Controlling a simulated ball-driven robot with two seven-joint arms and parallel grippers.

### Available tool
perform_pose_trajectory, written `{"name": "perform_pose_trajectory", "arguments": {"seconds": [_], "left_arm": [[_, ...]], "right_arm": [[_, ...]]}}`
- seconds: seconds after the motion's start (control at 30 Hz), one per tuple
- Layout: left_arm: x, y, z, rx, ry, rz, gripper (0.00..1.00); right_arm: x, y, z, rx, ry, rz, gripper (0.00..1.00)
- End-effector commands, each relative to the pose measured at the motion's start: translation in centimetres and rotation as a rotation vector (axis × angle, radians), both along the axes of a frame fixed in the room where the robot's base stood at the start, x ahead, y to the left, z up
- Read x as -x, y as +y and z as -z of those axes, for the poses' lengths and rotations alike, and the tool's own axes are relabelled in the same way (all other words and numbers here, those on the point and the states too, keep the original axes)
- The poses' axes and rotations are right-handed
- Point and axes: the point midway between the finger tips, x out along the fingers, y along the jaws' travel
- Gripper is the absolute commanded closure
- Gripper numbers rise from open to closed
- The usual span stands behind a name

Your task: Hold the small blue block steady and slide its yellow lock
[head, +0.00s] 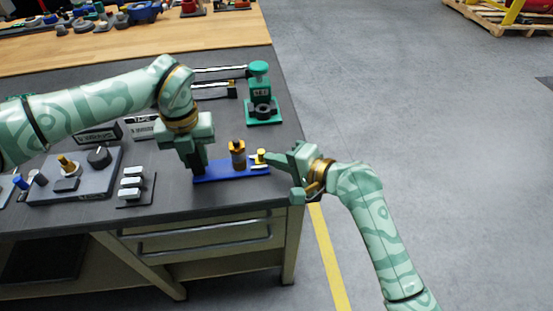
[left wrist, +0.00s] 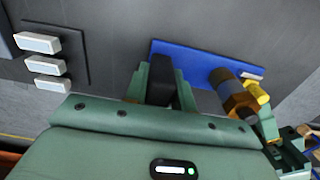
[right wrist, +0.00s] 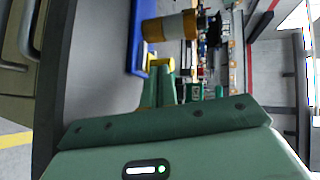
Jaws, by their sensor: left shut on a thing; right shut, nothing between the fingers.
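The small blue block (head: 225,173) is a flat blue plate on the grey bench top, near its right front corner. A brass and dark cylinder (head: 238,154) stands on it. The yellow lock (head: 261,157) sits at its right end; it also shows in the left wrist view (left wrist: 257,92) and the right wrist view (right wrist: 160,63). My left gripper (head: 199,168) is shut on a dark upright part (left wrist: 160,78) at the block's left end. My right gripper (head: 270,157) is shut and empty, its fingertips right at the yellow lock; whether they touch it I cannot tell.
A green device (head: 260,95) stands behind the block. A panel with white switches (head: 131,185) and a grey box with a knob (head: 75,177) lie to the left. The bench's right edge is close to the block, with open floor (head: 400,130) beyond.

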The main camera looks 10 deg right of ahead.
Motion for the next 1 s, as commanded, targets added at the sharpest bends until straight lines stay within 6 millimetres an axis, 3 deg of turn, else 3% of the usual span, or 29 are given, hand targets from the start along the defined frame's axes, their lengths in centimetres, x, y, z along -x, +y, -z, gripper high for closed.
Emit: {"name": "perform_pose_trajectory", "arguments": {"seconds": [0.17, 0.4, 0.67, 0.87, 1.0], "left_arm": [[0.4, 0.0, 0.7, -0.005, 0.013, 0.002, 1.00], [0.4, 0.0, 0.7, -0.005, 0.013, 0.002, 1.00], [0.4, 0.0, 0.7, -0.004, 0.013, 0.004, 1.00], [0.4, 0.0, 0.7, -0.004, 0.013, 0.004, 1.00], [0.4, 0.0, 0.7, -0.004, 0.013, 0.003, 1.00]], "right_arm": [[0.0, 0.1, 0.1, 0.000, 0.000, 0.000, 1.00], [0.0, 2.3, 0.0, 0.000, -0.002, -0.002, 1.00], [0.1, 2.3, 0.0, -0.002, -0.001, -0.003, 1.00], [1.1, 1.1, 0.1, 0.001, -0.001, 0.000, 1.00], [3.1, -1.0, 0.2, 0.005, -0.001, 0.002, 1.00]]}}
